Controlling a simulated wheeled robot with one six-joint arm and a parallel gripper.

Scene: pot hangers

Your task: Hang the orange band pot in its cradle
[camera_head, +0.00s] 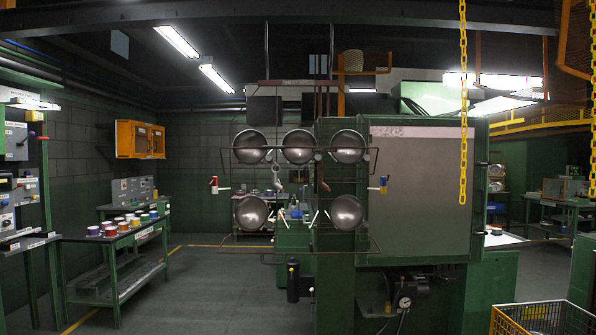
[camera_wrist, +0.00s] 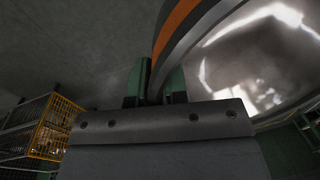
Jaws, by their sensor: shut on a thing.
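In the wrist view, my gripper (camera_wrist: 154,90) is shut on the edge of a shiny metal pot. An orange band (camera_wrist: 175,35) runs along that pot (camera_wrist: 265,65), beside a grey rim strip. The pot fills the upper right, and part of it lies outside the view. In the head view, a thin wire rack (camera_head: 340,253) bears three round metal pots above, one of them in the middle (camera_head: 298,146). Two more hang below, at left (camera_head: 251,213) and right (camera_head: 346,212), with a gap between them. No band colours are clear there. My gripper is not visible in the head view.
A large green machine (camera_head: 420,195) stands behind the rack at right. A yellow chain (camera_head: 463,100) hangs in front of it. A bench with coloured pots (camera_head: 118,240) stands at left. A yellow wire basket (camera_head: 541,318) is at lower right. Floor at left centre is clear.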

